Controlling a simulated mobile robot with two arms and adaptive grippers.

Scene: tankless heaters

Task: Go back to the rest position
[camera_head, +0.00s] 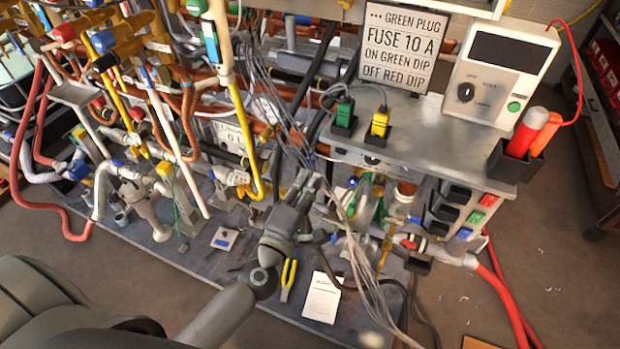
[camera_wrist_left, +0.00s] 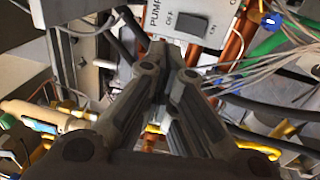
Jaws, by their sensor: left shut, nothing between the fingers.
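My left gripper (camera_head: 304,184) reaches in from the lower left in the head view, over the middle of the pipe bench. It is shut and empty. In the left wrist view its fingers (camera_wrist_left: 170,55) come together just below a grey box marked PUMP (camera_wrist_left: 205,15) with a dark OFF/ON switch (camera_wrist_left: 187,23). I cannot tell whether the fingertips touch the box. My right gripper is not in view.
Pipes and hoses (camera_head: 150,110) crowd the left. Thin grey cables (camera_head: 350,225) hang close to my gripper's right. A metal shelf (camera_head: 440,130) with a sign (camera_head: 402,45) and a white meter (camera_head: 500,70) stands at right. Yellow pliers (camera_head: 288,279) and paper (camera_head: 322,297) lie below. Floor (camera_head: 560,260) is open at right.

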